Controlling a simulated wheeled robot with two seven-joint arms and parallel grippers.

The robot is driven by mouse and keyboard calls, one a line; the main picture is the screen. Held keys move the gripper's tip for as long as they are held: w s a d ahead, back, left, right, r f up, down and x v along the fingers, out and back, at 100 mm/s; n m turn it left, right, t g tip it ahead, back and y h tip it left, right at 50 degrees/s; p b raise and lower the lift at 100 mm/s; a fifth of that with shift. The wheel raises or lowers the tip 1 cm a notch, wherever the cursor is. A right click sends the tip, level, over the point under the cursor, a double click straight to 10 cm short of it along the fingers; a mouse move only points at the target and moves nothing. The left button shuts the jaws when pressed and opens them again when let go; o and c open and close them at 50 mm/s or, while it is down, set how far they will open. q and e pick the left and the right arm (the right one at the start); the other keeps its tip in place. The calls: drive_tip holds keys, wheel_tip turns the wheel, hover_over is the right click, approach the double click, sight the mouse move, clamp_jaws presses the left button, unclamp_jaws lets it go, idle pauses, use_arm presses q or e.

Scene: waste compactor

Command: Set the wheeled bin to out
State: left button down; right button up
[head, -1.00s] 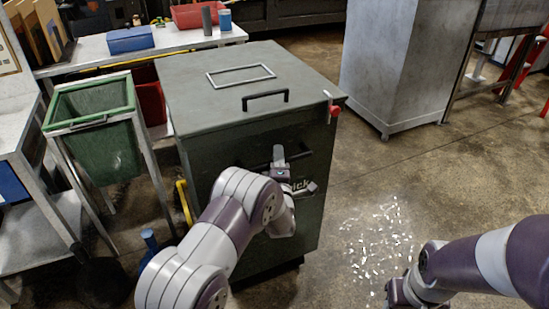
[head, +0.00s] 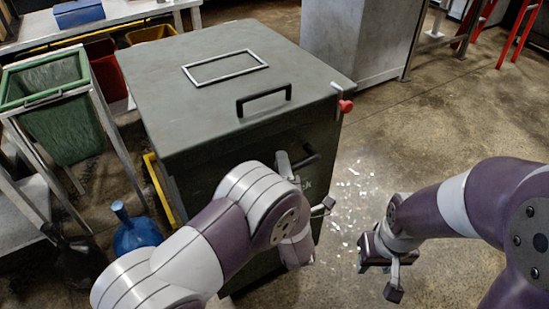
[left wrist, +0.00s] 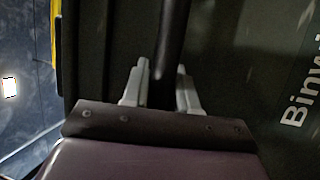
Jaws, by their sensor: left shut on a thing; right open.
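The wheeled bin (head: 215,75) is a dark green-grey box in the middle of the head view, with a flat lid, a black lid handle (head: 264,99) and a red knob (head: 345,106) at its front right corner. Its wheels are hidden. My left gripper (head: 285,163) is shut on the dark bar handle (head: 310,160) on the bin's front face. The left wrist view shows the bar (left wrist: 172,45) between the two pale fingers. My right gripper (head: 378,268) is open and empty, low and to the right of the bin, apart from it.
A green bin (head: 65,125) in a metal frame and a blue bottle (head: 135,232) stand left of the wheeled bin. A grey cabinet (head: 360,35) stands behind on the right. Pale scraps (head: 350,205) lie on otherwise open floor at right.

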use_arm(q)
drive_tip(key=shift+s+f, duration=0.1)
drive_tip(key=shift+s, duration=0.05)
drive_tip(key=c, duration=1.2)
unclamp_jaws()
drive_tip(key=shift+c, duration=0.2)
drive_tip(key=v, duration=1.2)
drive_tip(key=shift+s, duration=0.3)
drive_tip(key=shift+d+f, duration=0.1)
